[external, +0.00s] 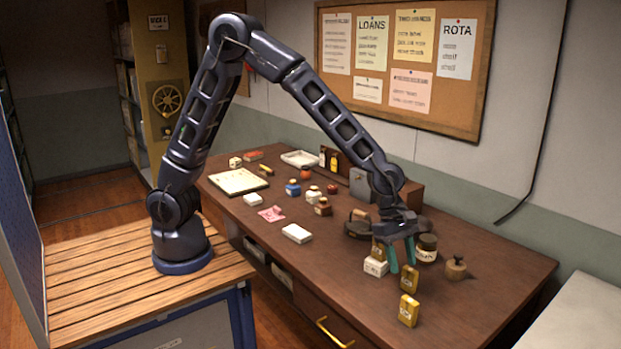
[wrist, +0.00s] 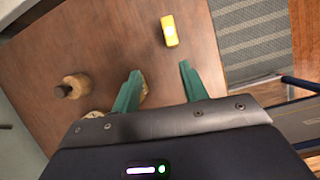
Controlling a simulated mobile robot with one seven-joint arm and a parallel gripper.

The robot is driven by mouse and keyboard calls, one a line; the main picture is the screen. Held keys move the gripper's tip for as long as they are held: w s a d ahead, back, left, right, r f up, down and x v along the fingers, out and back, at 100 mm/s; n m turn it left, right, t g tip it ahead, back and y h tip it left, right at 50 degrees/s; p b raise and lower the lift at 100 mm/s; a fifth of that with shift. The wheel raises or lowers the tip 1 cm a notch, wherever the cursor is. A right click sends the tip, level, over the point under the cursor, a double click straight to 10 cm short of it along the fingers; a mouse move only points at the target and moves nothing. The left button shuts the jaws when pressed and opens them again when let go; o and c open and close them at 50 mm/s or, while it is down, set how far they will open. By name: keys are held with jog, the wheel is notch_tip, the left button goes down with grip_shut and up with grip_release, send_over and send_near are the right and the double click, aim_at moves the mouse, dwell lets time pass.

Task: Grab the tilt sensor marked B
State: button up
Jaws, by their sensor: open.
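Several small yellow block-shaped devices are on the brown desk. One (external: 409,310) stands near the front edge, with a pale label too small to read; a yellow device (wrist: 169,30) also shows beyond my fingertips in the wrist view. A second (external: 409,279) stands just behind it, close to my fingers. I cannot tell which is marked B. My gripper (external: 402,256) is open with green fingers (wrist: 160,71), above the desk, nothing visible between them. The left finger partly hides a yellowish thing in the wrist view.
A wooden knobbed object (external: 455,269) stands right of my gripper. Small bottles, a white box (external: 297,233) and a tray (external: 300,159) lie farther left. The desk's right end is clear.

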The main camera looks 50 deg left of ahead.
aim_at(409, 297)
jog(key=shift+n, duration=0.4)
jog(key=d+f, duration=0.1)
jog(key=f, duration=0.1)
jog(key=s+d+f, duration=0.1)
jog(key=d+f, duration=0.1)
jog(key=f, duration=0.1)
jog(key=d+f, duration=0.1)
jog(key=f, duration=0.1)
jog(key=shift+s+d+f, duration=0.2)
jog(key=shift+s+d, duration=0.15)
jog(key=shift+d, duration=0.05)
jog(key=shift+s+x, duration=0.25)
jog(key=shift+x, duration=1.05)
jog(key=shift+s+x, duration=0.2)
jog(key=shift+x, duration=1.1)
grip_shut()
